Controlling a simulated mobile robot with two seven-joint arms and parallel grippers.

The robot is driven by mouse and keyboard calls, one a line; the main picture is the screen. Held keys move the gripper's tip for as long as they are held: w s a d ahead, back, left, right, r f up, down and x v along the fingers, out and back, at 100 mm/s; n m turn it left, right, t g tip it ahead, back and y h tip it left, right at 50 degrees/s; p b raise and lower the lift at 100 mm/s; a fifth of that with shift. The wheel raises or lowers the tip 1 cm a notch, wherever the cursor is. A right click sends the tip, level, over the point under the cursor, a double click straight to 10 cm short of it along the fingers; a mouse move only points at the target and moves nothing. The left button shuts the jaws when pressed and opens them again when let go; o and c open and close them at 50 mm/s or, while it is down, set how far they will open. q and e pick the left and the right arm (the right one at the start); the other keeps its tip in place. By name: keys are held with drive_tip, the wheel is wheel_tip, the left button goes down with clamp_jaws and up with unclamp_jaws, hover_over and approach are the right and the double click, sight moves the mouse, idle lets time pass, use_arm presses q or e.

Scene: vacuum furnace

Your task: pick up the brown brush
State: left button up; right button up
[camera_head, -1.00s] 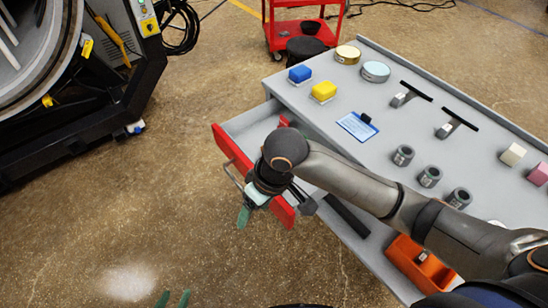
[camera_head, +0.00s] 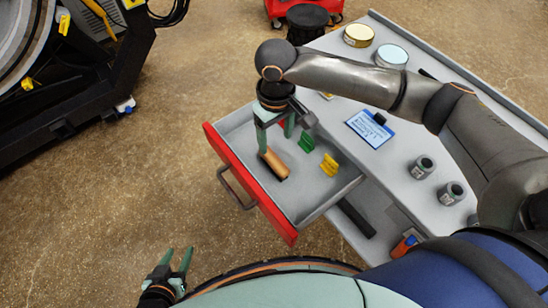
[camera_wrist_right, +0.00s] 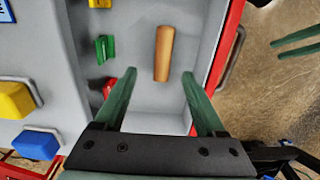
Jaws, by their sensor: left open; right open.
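The brown brush (camera_head: 272,161) lies in the open drawer, a tan-brown bar with a dark end. It also shows in the right wrist view (camera_wrist_right: 164,52), lying lengthwise just beyond the fingertips. My right gripper (camera_head: 276,137) is open and empty, pointing down over the drawer at the brush. In the right wrist view its two green fingers (camera_wrist_right: 159,73) are spread, with the brush ahead between their lines. My left gripper (camera_head: 179,258) is open and empty, low over the floor left of the drawer; its fingers also show at the right edge of the right wrist view (camera_wrist_right: 297,37).
The red-fronted drawer (camera_head: 223,160) also holds a green clip (camera_head: 307,142) and a yellow clip (camera_head: 329,166). The grey worktop beside it carries a blue card (camera_head: 370,128), round tins (camera_head: 358,36) and dark cylinders (camera_head: 422,167).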

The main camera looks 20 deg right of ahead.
sight(273, 158)
drive_tip(key=f, duration=0.9)
drive_tip(key=shift+a+b, duration=0.3)
drive_tip(key=shift+b, duration=0.1)
drive_tip(key=shift+c, duration=0.3)
clamp_jaws()
